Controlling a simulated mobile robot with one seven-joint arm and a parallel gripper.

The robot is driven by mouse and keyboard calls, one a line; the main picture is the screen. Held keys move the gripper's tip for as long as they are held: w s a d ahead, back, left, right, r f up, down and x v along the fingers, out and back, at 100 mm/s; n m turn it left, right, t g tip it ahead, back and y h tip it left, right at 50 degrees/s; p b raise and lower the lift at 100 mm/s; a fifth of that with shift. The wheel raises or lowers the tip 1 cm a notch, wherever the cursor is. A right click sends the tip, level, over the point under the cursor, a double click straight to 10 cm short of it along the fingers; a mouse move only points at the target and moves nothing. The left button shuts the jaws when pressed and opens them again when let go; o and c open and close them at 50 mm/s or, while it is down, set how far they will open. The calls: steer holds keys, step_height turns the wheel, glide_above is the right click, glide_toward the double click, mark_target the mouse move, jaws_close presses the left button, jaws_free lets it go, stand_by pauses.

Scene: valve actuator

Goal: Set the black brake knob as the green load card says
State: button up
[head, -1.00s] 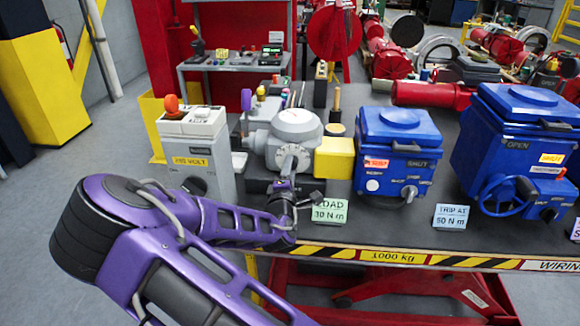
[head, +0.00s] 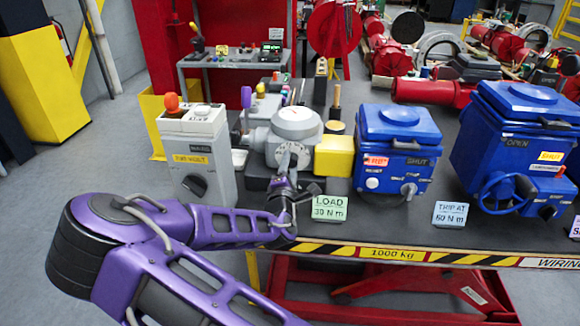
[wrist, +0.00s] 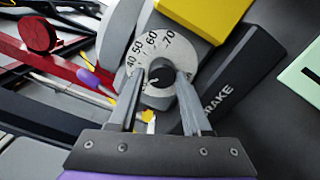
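The black brake knob (wrist: 160,82) sits in the middle of a pale dial in the wrist view. The dial reads 40, 50, 60 and 70 along its visible edge; its lower part is hidden. A black base beside it is lettered "BRAKE" (wrist: 220,90). My gripper (wrist: 165,72) is open, with one finger on each side of the knob; I cannot tell whether they touch it. In the head view my gripper (head: 289,165) is in front of the grey brake unit (head: 297,124). The green load card (head: 329,208) reads "LOAD 30 N m".
A yellow block (head: 334,156) stands right of the brake unit. A grey unit with an orange knob (head: 193,150) stands at left. Blue actuators (head: 398,140) and a pale blue card (head: 450,214) reading "TRIP AT 60 N m" are to the right.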

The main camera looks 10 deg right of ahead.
steer(key=o, duration=0.3)
steer(key=shift+f, duration=0.1)
steer(key=shift+p+v, duration=1.65)
steer(key=shift+v, duration=7.1)
